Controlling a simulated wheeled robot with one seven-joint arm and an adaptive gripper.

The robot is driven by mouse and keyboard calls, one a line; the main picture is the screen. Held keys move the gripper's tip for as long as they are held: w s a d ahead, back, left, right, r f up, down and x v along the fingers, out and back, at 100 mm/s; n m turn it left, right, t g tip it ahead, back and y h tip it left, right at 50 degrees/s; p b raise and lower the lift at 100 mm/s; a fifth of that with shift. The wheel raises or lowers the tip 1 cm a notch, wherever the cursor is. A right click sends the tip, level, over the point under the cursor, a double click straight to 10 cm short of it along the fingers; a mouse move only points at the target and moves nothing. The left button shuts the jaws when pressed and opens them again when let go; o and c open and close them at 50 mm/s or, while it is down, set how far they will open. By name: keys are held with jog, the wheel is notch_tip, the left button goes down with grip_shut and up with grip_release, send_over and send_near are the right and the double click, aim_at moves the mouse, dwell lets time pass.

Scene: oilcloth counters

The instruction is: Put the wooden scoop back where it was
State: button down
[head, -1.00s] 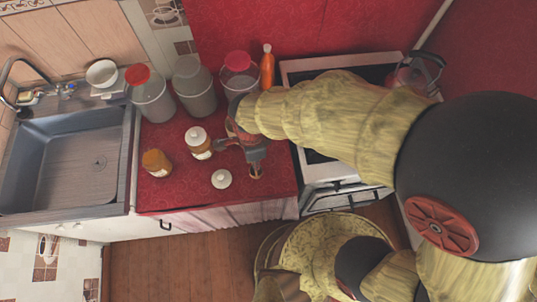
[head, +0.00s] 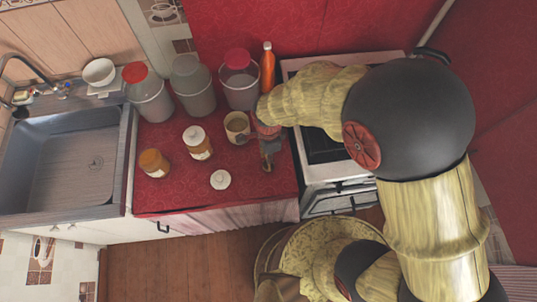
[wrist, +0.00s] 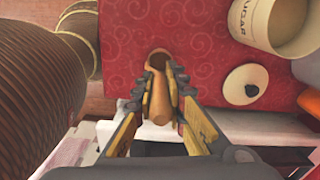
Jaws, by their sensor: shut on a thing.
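My gripper (head: 268,148) is over the right part of the red counter, shut on the brown wooden scoop (head: 267,166). In the wrist view my gripper (wrist: 160,75) holds the scoop (wrist: 160,98) between its yellow-sided fingers, the scoop lying along them. An open canister (head: 236,122) with tan contents stands just left of my gripper. A cream container marked SUGAR (wrist: 268,22) is at the upper right of the wrist view, apart from the scoop. I cannot tell whether the scoop touches the counter.
A round white lid (head: 220,180) lies near the counter's front edge. A white-lidded jar (head: 198,143) and an amber jar (head: 153,163) stand left. Tall canisters (head: 193,88) and an orange bottle (head: 267,68) line the back. The stove (head: 325,170) is right, the sink (head: 65,160) left.

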jog(key=c, duration=1.8)
grip_release()
notch_tip(320, 180, up, 12)
jog(key=p, duration=0.2)
jog(key=shift+p, duration=0.3)
jog(key=shift+r, duration=0.15)
jog(key=s+d+r+n+t, duration=0.2)
jog(key=d+r+n, duration=0.2)
jog(key=d+r, duration=0.3)
jog(key=s+d+r+n+t, duration=0.1)
jog(key=s+d+r+n, duration=0.2)
jog(key=d+r+n, duration=0.2)
jog(key=s+d+r+n+t, duration=0.2)
jog(key=d+r+n, duration=0.2)
jog(key=d+r, duration=0.6)
jog(key=shift+s+d+r+n+t, duration=0.15)
jog(key=shift+d+r, duration=0.05)
jog(key=shift+r, duration=0.2)
jog(key=shift+s+d+r+n+t, duration=0.15)
jog(key=shift+r, duration=0.25)
